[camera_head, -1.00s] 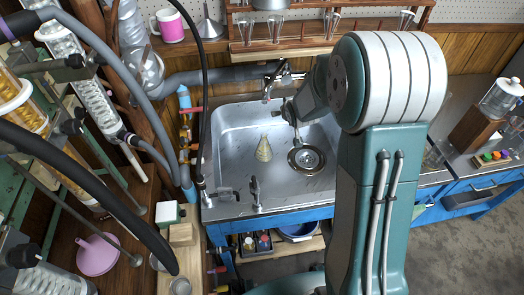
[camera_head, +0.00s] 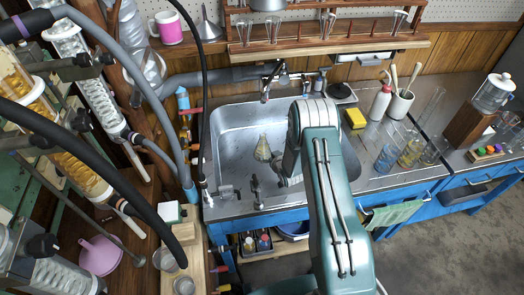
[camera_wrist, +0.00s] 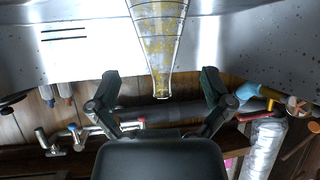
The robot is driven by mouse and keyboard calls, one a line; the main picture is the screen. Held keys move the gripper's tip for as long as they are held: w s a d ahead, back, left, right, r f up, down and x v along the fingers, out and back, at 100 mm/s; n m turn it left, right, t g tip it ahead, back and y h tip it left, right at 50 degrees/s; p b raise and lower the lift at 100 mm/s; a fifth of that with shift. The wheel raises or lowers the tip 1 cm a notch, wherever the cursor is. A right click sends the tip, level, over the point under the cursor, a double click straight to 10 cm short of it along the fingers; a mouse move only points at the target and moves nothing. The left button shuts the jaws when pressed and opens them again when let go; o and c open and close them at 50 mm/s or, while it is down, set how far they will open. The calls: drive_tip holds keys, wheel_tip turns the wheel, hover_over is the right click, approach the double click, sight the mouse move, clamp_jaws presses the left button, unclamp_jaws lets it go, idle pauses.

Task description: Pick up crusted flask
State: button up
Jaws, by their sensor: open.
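The crusted flask (camera_head: 262,150) is a conical glass with a yellowish-brown crust. It stands in the left part of the steel sink (camera_head: 228,130). In the wrist view the flask (camera_wrist: 158,45) appears upside down at the top centre, its narrow neck pointing down the picture. My gripper (camera_wrist: 160,78) is open and empty, its two dark fingertips spread to either side of the line of the neck. In the head view my gripper is just right of the flask and largely hidden behind my arm. I cannot tell whether a finger touches the glass.
A faucet (camera_head: 268,80) rises at the sink's back, and small taps (camera_head: 257,190) stand on its front rim. Glass condensers and hoses (camera_head: 160,95) crowd the left. Beakers (camera_head: 411,152) and a white crock (camera_head: 400,102) stand on the right counter.

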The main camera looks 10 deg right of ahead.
sight(265, 149)
drive_tip(key=x, duration=0.9)
drive_tip(key=shift+w+r, duration=0.1)
drive_tip(key=shift+w, duration=0.1)
drive_tip(key=c, duration=1)
